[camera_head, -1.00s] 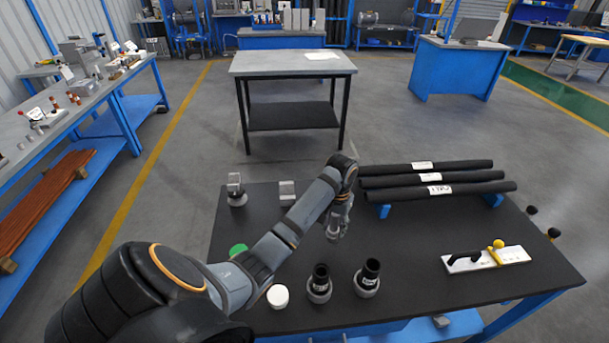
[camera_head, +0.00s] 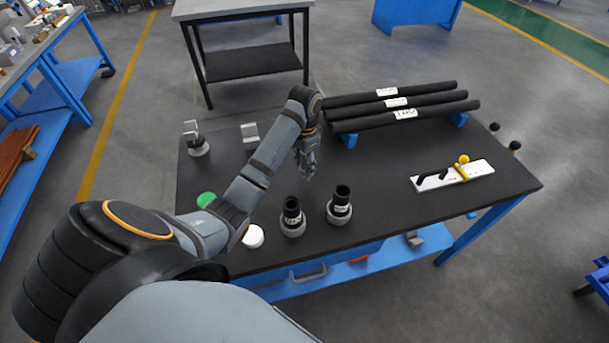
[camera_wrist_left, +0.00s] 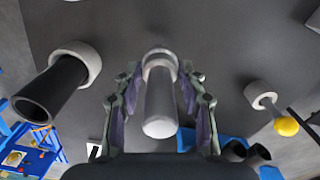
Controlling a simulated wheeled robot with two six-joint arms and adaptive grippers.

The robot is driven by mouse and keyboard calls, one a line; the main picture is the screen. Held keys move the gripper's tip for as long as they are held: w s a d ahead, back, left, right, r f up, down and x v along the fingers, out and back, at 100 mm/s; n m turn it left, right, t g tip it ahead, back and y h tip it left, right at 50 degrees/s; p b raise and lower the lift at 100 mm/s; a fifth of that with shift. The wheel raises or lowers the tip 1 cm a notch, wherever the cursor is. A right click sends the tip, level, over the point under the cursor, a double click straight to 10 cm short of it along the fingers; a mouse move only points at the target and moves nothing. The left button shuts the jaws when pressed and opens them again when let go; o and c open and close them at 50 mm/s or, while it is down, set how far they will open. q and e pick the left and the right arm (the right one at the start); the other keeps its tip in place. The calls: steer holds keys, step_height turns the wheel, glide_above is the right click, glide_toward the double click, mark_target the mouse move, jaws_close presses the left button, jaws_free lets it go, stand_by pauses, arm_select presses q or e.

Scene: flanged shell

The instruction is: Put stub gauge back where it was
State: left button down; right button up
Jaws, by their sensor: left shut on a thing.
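My left gripper (camera_head: 307,172) is above the black table top, behind two black tubes. In the left wrist view its fingers (camera_wrist_left: 160,105) are shut on a pale metallic cylinder with a wider collar, which I take as the stub gauge (camera_wrist_left: 160,100). In the head view the gauge is too small to make out at the fingertips. The left black tube (camera_head: 292,214) and the right black tube (camera_head: 340,203) stand upright in grey collars. One such tube (camera_wrist_left: 55,85) shows left of my fingers in the wrist view. My right gripper is not in view.
Three labelled black bars (camera_head: 400,105) lie on blue supports at the back right. A white plate (camera_head: 452,176) with a yellow knob lies at right.

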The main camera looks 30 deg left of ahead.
mark_target(304, 171)
arm_select(q)
steer(key=shift+f+b, duration=0.15)
steer(key=shift+b, duration=0.15)
steer(key=shift+s+a+f+b, duration=0.1)
steer(key=shift+f+b, duration=0.55)
steer(key=shift+f+p, duration=0.45)
steer(key=shift+f, duration=0.35)
steer(key=shift+f, duration=0.15)
steer(key=c, duration=0.8)
jaws_free()
